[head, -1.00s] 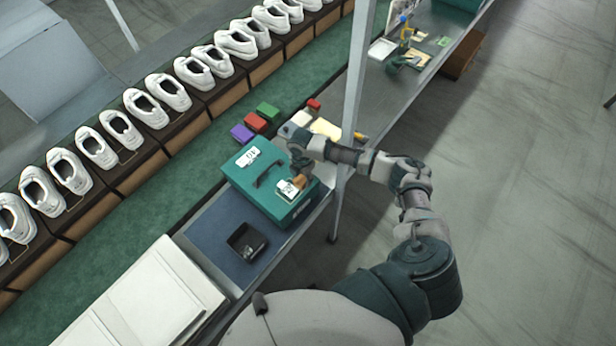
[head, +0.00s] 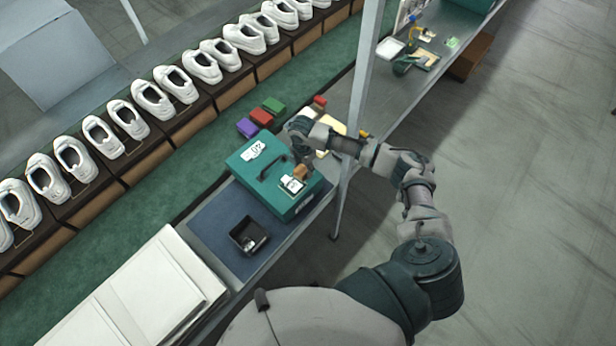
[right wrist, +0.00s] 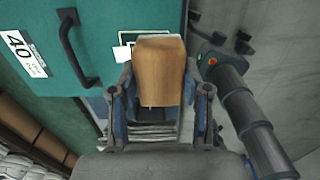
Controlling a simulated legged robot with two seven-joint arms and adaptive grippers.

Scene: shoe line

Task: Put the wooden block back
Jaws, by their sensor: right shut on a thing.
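The wooden block (right wrist: 160,72) is upright between the fingers of my right gripper (right wrist: 161,100) in the right wrist view. The gripper is shut on it. In the head view the block (head: 300,173) shows as a small brown piece below my right gripper (head: 301,164), over the right part of the green box (head: 254,172). I cannot tell whether the block touches the lid. The box has a dark handle and white labels, and it also fills the upper left of the right wrist view (right wrist: 110,25). My left gripper is not in view.
A black tray (head: 248,236) sits on a blue mat (head: 212,222) in front of the box. Purple (head: 248,127), red (head: 261,117) and green (head: 274,105) blocks lie behind it. A metal post (head: 362,90) stands near my right arm. White shoes line the conveyor.

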